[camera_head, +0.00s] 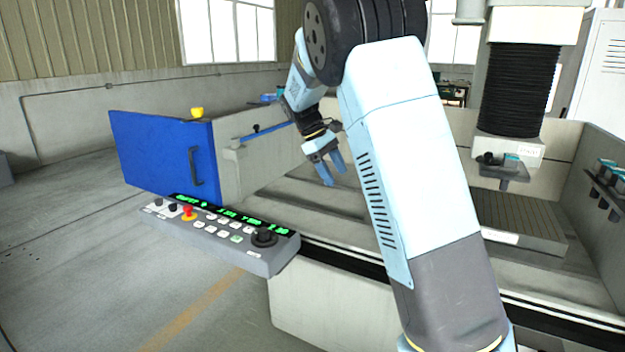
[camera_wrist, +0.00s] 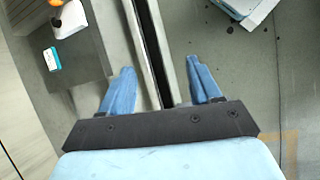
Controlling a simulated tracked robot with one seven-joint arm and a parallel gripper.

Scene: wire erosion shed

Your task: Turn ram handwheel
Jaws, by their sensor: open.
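A black round knob (camera_head: 264,237) sits at the right end of the grey control panel (camera_head: 215,242); it looks like the handwheel, but its label is not readable. The panel has a green-lit display (camera_head: 230,213), a red mushroom button (camera_head: 188,213) and several small buttons. My gripper (camera_head: 334,172) is open and empty above the machine's tank, up and to the right of the knob and apart from it. In the wrist view my gripper (camera_wrist: 160,78) shows two blue fingers spread apart with nothing between them. The knob is not clearly visible there.
A blue door (camera_head: 155,150) with a dark handle stands behind the panel. At the right, black bellows (camera_head: 517,90) hang above a slatted work plate (camera_head: 515,215). Tank walls (camera_head: 262,155) surround the work area. The floor (camera_head: 70,250) is open at the left.

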